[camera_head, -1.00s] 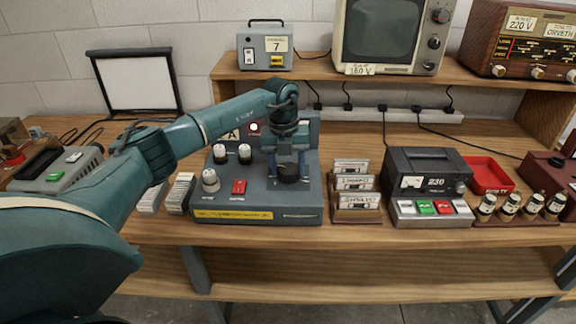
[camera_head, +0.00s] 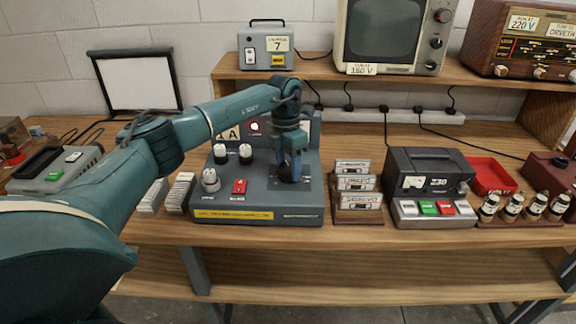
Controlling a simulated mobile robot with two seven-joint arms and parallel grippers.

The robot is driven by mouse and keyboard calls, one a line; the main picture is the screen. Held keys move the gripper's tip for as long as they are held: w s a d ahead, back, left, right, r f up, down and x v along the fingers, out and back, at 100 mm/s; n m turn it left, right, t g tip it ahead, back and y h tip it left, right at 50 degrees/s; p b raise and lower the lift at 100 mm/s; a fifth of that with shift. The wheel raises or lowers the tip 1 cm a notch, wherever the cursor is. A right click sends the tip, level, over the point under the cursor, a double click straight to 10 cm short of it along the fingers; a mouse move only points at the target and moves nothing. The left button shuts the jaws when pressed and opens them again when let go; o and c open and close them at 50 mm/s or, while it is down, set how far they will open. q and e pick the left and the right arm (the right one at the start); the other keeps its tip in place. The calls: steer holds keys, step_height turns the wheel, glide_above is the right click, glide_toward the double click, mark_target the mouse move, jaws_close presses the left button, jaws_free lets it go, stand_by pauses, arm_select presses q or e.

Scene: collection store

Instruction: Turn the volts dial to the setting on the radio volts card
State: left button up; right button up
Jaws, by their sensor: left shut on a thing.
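The radio (camera_head: 525,42) stands on the upper shelf at the far right. Its volts card (camera_head: 521,23) reads 220 V. My left gripper (camera_head: 287,172) points straight down over the right part of a grey console (camera_head: 262,200). It is shut on a black knob (camera_head: 285,179), which the fingers largely hide. The knob's markings are too small to read. A dark box (camera_head: 425,166) to the right has a small meter, a display that seems to read 230, and a small knob (camera_head: 464,187) on its front. My right gripper is not in view.
Cassettes in a rack (camera_head: 357,201) stand just right of the console. White, green and red switches (camera_head: 434,208) are in front of the dark box. A red tray (camera_head: 490,176) and small bottles (camera_head: 512,207) are further right. A television (camera_head: 386,28) is on the shelf.

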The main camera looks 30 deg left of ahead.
arm_select(q)
steer(key=m, duration=0.5)
steer(key=shift+w+m+b, duration=0.1)
steer(key=shift+m+b, duration=0.2)
steer(key=shift+b, duration=0.05)
steer(key=m, duration=0.5)
steer(key=shift+w+r+y, duration=0.1)
steer(key=shift+y, duration=0.2)
steer(key=m, duration=0.6)
steer(key=shift+b, duration=0.35)
steer(key=m, duration=0.5)
steer(key=shift+w+d+y, duration=0.1)
steer(key=shift+y, duration=0.3)
steer(key=o, duration=1)
steer(key=shift+c, duration=0.2)
step_height(320, 180, up, 13)
steer(key=b, duration=0.1)
steer(key=shift+w+d, duration=0.3)
